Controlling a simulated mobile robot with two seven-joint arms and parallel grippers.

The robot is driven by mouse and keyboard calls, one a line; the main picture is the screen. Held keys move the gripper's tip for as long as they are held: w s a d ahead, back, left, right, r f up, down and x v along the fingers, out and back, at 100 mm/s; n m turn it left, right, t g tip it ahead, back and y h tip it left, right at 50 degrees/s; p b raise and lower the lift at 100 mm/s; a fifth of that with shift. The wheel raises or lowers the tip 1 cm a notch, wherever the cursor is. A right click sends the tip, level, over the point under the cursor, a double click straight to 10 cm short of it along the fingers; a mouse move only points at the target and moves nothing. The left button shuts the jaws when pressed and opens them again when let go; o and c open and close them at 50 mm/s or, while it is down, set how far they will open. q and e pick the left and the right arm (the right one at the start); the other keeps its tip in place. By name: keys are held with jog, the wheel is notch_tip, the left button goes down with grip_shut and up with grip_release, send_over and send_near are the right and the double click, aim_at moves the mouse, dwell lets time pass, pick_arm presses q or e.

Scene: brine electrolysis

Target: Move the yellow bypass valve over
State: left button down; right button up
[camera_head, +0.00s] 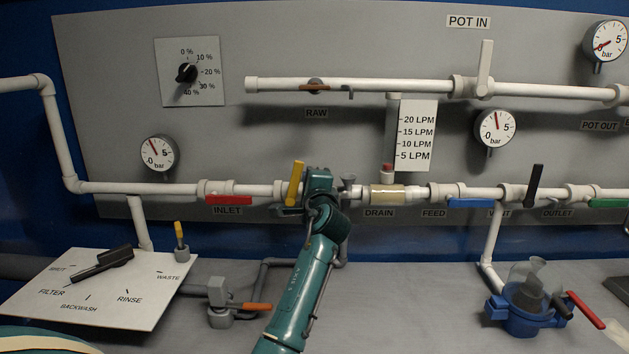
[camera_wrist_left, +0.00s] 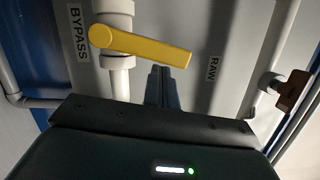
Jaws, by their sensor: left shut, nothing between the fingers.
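The yellow bypass valve handle (camera_head: 294,184) sits on the white lower pipe, between the INLET and DRAIN labels. It stands roughly upright, across the pipe, with a slight tilt. In the left wrist view the yellow handle (camera_wrist_left: 145,46) reaches right from its round pivot, beside the BYPASS label (camera_wrist_left: 79,32). My left gripper (camera_head: 319,176) is just right of the handle. In the left wrist view its fingers (camera_wrist_left: 163,76) are shut and empty, close to the handle's edge near its free end. I cannot tell whether they touch it. My right gripper is not in view.
The red INLET handle (camera_head: 229,200) is left of the bypass valve. The beige DRAIN fitting (camera_head: 387,195) and blue FEED handle (camera_head: 471,203) are to the right. The RAW valve (camera_head: 315,86) is on the upper pipe. An orange-handled valve (camera_head: 220,308) stands on the grey surface below.

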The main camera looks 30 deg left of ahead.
pick_arm(q)
jog(key=shift+s+a+r+n+p, duration=0.2)
jog(key=shift+a+n+p, duration=0.15)
jog(key=shift+n, duration=0.2)
jog(key=shift+s+a+r+n+p, duration=0.2)
jog(key=shift+a+n, duration=0.1)
jog(key=shift+n, duration=0.25)
